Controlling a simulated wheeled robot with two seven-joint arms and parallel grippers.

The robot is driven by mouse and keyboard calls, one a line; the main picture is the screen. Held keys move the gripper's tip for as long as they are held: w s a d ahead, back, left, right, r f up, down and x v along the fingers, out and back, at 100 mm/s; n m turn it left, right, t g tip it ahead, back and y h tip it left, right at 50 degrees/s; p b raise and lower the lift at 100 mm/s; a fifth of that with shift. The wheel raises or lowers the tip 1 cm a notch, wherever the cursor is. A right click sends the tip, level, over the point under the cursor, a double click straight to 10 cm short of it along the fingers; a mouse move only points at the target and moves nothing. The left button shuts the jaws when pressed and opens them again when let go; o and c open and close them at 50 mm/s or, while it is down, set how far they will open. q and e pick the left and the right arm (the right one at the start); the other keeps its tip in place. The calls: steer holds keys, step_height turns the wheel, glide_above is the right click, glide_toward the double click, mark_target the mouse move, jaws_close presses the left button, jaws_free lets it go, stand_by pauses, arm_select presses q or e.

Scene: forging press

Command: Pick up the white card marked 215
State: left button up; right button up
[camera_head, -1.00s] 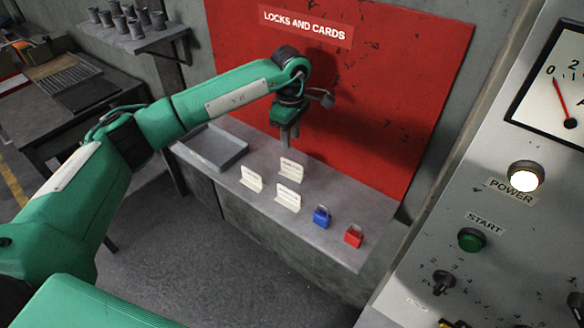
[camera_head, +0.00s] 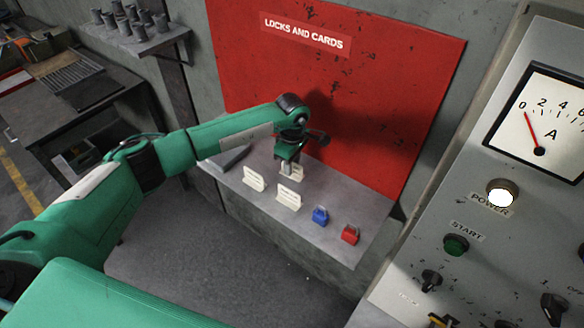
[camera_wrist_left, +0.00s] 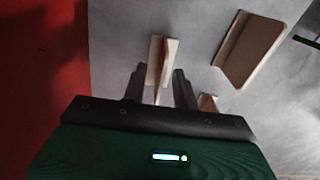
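Three small off-white cards stand on the grey shelf in the head view: a left card (camera_head: 254,178), a front card (camera_head: 289,197) and a back card (camera_head: 298,173) partly hidden by my left gripper. I cannot read their markings, so I cannot tell which is 215. My left gripper (camera_head: 287,170) points down at the back card. In the left wrist view its fingers (camera_wrist_left: 159,88) are apart, with the back card (camera_wrist_left: 163,50) in line between them and gaps at the sides. The other cards show to its right. My right gripper is not in view.
A blue padlock (camera_head: 320,215) and a red padlock (camera_head: 350,235) stand on the shelf (camera_head: 345,205) to the right. A grey tray (camera_head: 232,160) lies at its left end, partly hidden by my arm. A red board (camera_head: 370,100) rises behind. A control panel (camera_head: 500,235) stands at right.

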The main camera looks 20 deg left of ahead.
arm_select(q)
jaws_close()
